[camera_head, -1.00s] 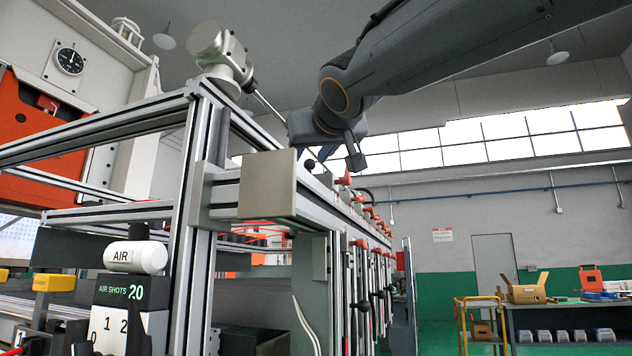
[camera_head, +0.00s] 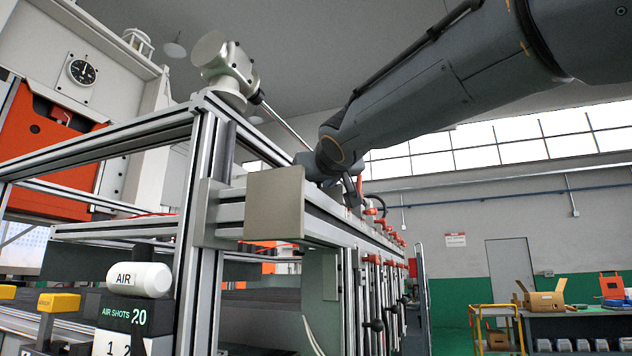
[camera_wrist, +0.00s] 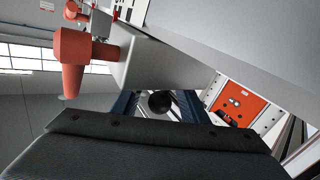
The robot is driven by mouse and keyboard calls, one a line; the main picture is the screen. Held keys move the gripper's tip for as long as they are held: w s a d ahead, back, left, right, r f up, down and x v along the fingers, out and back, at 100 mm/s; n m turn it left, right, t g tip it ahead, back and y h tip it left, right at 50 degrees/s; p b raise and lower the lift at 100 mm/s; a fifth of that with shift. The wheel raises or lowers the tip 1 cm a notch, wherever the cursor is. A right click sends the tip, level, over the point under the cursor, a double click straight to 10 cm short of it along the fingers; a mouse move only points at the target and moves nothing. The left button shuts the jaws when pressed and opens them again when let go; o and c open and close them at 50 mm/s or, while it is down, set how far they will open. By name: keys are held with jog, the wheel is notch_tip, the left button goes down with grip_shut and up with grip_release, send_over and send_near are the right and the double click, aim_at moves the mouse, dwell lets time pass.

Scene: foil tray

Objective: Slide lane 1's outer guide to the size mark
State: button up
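In the wrist view my gripper (camera_wrist: 160,104) shows two dark blue fingers set apart, with a black ball knob (camera_wrist: 160,101) between them. Gaps show on both sides of the knob, so the fingers look open. In the head view the end of my arm is low at the long aluminium rail (camera_head: 345,222), behind its near end plate; the fingertips are mostly hidden there. Which part is lane 1's outer guide, and whether the knob belongs to it, I cannot tell. No size mark is readable.
A red clamp handle (camera_wrist: 84,50) stands close left of my gripper in the wrist view. Several red handles line the rail. A beige end plate (camera_head: 274,203) closes its near end. A grey cylindrical housing (camera_head: 222,54) with a rod sits on the frame corner. A bench (camera_head: 560,322) stands far right.

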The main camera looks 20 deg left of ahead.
grip_shut()
jog(key=shift+w+d, duration=0.1)
jog(key=shift+w, duration=0.65)
grip_release()
jog(key=shift+s, duration=0.1)
jog(key=shift+b+v, duration=1.15)
jog(key=shift+v, duration=2.75)
